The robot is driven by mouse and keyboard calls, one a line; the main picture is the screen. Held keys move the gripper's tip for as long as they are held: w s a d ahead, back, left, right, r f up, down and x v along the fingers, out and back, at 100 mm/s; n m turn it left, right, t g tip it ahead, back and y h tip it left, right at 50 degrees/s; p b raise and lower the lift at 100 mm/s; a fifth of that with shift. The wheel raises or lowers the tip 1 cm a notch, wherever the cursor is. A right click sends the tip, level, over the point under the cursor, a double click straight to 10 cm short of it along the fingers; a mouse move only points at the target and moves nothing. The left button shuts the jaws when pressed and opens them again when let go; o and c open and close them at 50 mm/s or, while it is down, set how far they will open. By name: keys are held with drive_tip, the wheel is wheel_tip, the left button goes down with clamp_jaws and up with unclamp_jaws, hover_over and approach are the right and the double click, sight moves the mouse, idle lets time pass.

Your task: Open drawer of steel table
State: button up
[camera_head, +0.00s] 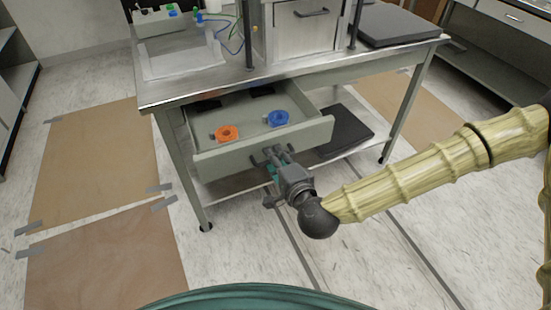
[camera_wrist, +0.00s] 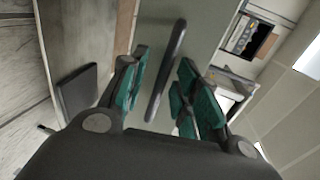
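The steel table (camera_head: 290,75) stands at the top middle of the head view. Its grey drawer (camera_head: 302,134) is pulled out, and its inside shows. An orange part (camera_head: 227,133) and a blue part (camera_head: 278,118) lie in the drawer. My gripper (camera_head: 274,160) is at the middle of the drawer front. In the wrist view the drawer's dark bar handle (camera_wrist: 168,65) lies between the green-padded fingers of my gripper (camera_wrist: 165,90). Gaps show between the handle and the pads on both sides, so the gripper is open around it. Contact is hidden in the head view.
A dark flat case (camera_head: 345,130) lies on the table's lower shelf. A metal cabinet (camera_head: 307,25) and a black flat case (camera_head: 397,24) are on the tabletop. Brown sheets (camera_head: 95,165) are taped to the floor at left. Open floor lies in front of the drawer.

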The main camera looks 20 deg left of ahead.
drive_tip(key=shift+s, duration=0.1)
drive_tip(key=v, duration=0.7)
drive_tip(key=shift+d, duration=0.2)
drive_tip(key=shift+s, duration=0.15)
drive_tip(key=s+d+f+n+g+h+p, duration=0.25)
drive_tip(key=s+d+f, duration=0.2)
drive_tip(key=f, duration=0.35)
drive_tip(key=s+d+f+n+g+h+p, duration=0.1)
drive_tip(key=s+d+f+n+g+p, duration=0.25)
drive_tip(key=s+f, duration=0.4)
drive_tip(key=s+d+f+n+g+h+p, duration=0.1)
drive_tip(key=s+d+f+g+h, duration=0.1)
drive_tip(key=d, duration=0.6)
drive_tip(key=s+d+f+n+g+h+p, duration=0.1)
drive_tip(key=s+d+f+g+h, duration=0.1)
drive_tip(key=d, duration=0.7)
drive_tip(key=s+d+f+n+g+h+p, duration=0.1)
drive_tip(key=s+d+f+h+p, duration=0.1)
drive_tip(key=s+d, duration=0.3)
drive_tip(key=d+f, duration=0.1)
drive_tip(key=d, duration=0.3)
drive_tip(key=shift+s+f+g+h, duration=0.15)
drive_tip(key=shift+f+g+h, duration=0.15)
drive_tip(key=shift+g+h, duration=0.1)
